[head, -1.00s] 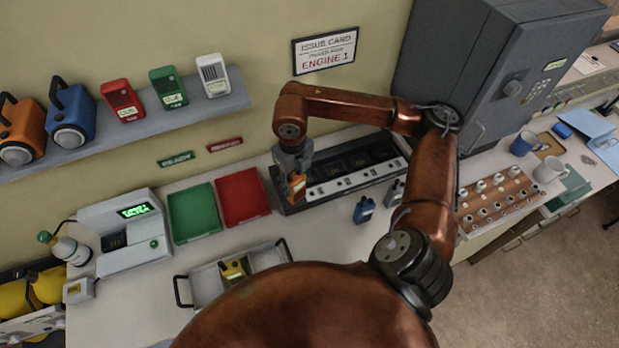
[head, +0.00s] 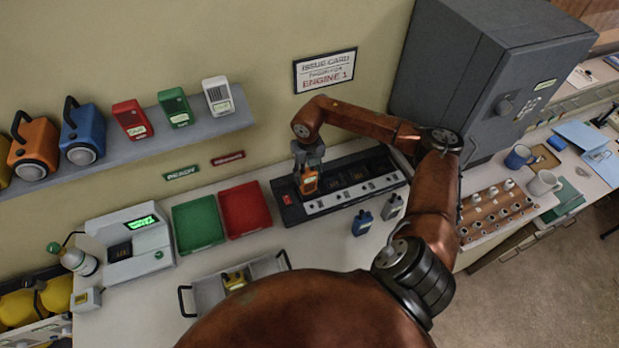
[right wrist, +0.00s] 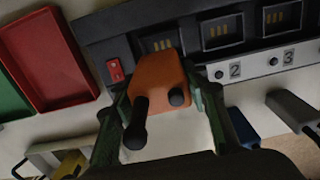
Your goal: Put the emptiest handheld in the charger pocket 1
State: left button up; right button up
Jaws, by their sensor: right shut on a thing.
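My right gripper (head: 308,168) is shut on an orange handheld (head: 309,182), held upright over the left end of the charger (head: 330,205). In the right wrist view the orange handheld (right wrist: 158,90) sits between the fingers, in front of the leftmost pocket. Pockets labelled 2 and 3 (right wrist: 222,30) show empty contacts to its right; the leftmost label is hidden. I cannot tell whether the handheld is seated in the pocket. A blue handheld (head: 362,222) and a grey handheld (head: 392,207) stand in front of the charger. A yellow handheld (head: 236,279) is in the grey tray (head: 208,292). My left gripper is not in view.
A green tray (head: 198,222) and a red tray (head: 245,208) lie left of the charger. A lit tester (head: 130,240) stands farther left. A grey cabinet (head: 490,75) stands at the right. My right arm crosses above the counter.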

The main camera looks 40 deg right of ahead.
aim_at(309, 181)
jog(key=shift+w+d+f, duration=0.4)
jog(key=shift+d+f, duration=0.15)
jog(key=shift+f, duration=0.25)
jog(key=shift+d+f, duration=0.1)
jog(key=shift+f, duration=0.3)
notch_tip(309, 181, down, 3)
jog(key=shift+w+r+p, duration=0.15)
jog(key=shift+r+p, duration=0.05)
jog(key=shift+p, duration=0.25)
jog(key=o, duration=1.4)
jog(key=shift+f, duration=0.1)
